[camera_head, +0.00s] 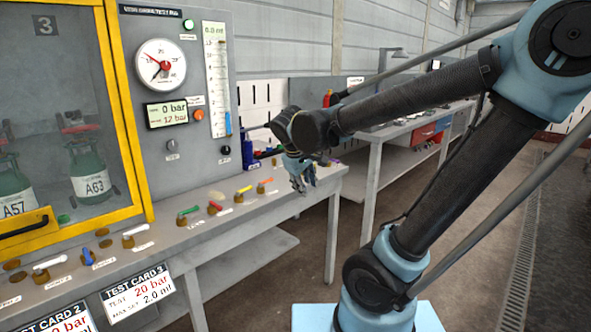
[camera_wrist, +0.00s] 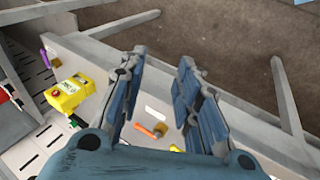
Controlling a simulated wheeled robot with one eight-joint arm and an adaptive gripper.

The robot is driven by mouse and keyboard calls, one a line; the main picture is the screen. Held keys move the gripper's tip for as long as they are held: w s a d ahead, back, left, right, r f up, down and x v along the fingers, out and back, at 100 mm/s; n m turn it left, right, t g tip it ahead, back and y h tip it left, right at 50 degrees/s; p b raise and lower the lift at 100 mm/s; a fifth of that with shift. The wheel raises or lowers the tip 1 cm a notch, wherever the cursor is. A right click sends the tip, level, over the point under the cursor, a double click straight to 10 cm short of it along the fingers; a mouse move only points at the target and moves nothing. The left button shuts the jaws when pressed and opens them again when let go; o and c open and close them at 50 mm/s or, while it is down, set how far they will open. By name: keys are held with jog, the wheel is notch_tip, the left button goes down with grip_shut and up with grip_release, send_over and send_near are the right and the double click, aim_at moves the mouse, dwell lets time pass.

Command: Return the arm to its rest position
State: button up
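My gripper (camera_head: 303,180) hangs above the right end of the grey bench in the head view, with my arm reaching in from the right. In the wrist view my gripper (camera_wrist: 161,62) has its two blue fingers apart, with nothing between them. An orange-handled valve (camera_wrist: 150,131) shows below and between the fingers. The gripper looks clear of the bench, though the exact gap is hard to tell.
The bench (camera_head: 240,212) carries several coloured valve levers. A yellow-framed cabinet (camera_head: 128,120) holds green cylinders at the left. A gauge panel (camera_head: 185,90) stands behind the bench. A yellow box (camera_wrist: 68,93) lies near the gripper. Another table (camera_head: 375,150) stands behind; open floor lies right.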

jog(key=s+d+f+m+g+y, duration=0.2)
jog(key=s+d+f+m, duration=0.7)
jog(key=s+d, duration=0.6)
notch_tip(320, 180, down, 2)
jog(key=shift+s+d+f+g, duration=0.2)
jog(key=shift+s+d+g, duration=0.15)
jog(key=shift+d+g, duration=0.2)
jog(key=shift+w+f, duration=0.2)
jog(key=shift+w, duration=0.3)
